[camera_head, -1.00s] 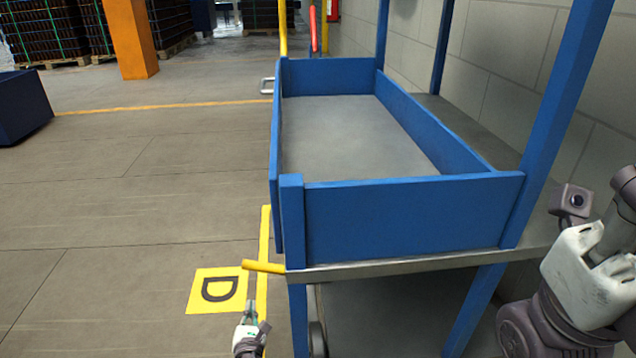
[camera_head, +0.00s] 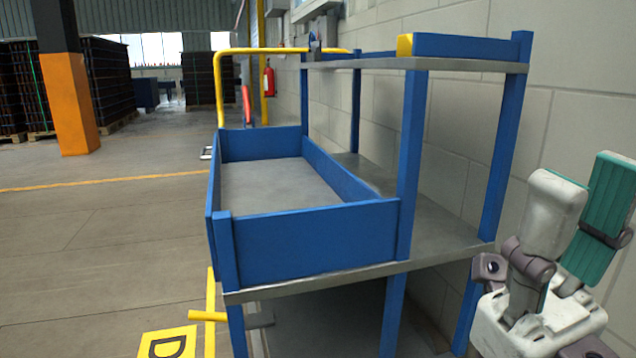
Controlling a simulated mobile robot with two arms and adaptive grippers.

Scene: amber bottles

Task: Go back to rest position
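My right gripper (camera_head: 590,186) is at the right edge, raised with its fingers pointing up. One finger shows a white back and the other shows its teal pad, with a gap between them. It looks open, and nothing shows between the fingers. It is to the right of the blue cart (camera_head: 315,243), in front of the block wall and apart from the cart as far as I can tell. My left gripper is not in view. No bottle shows in either gripper.
The cart's blue-walled tray (camera_head: 265,186) is empty. An upper shelf (camera_head: 430,63) stands on blue posts behind it. The block wall (camera_head: 560,80) is close on the right. A yellow floor marker (camera_head: 165,343) lies at bottom left. The floor (camera_head: 100,235) on the left is clear.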

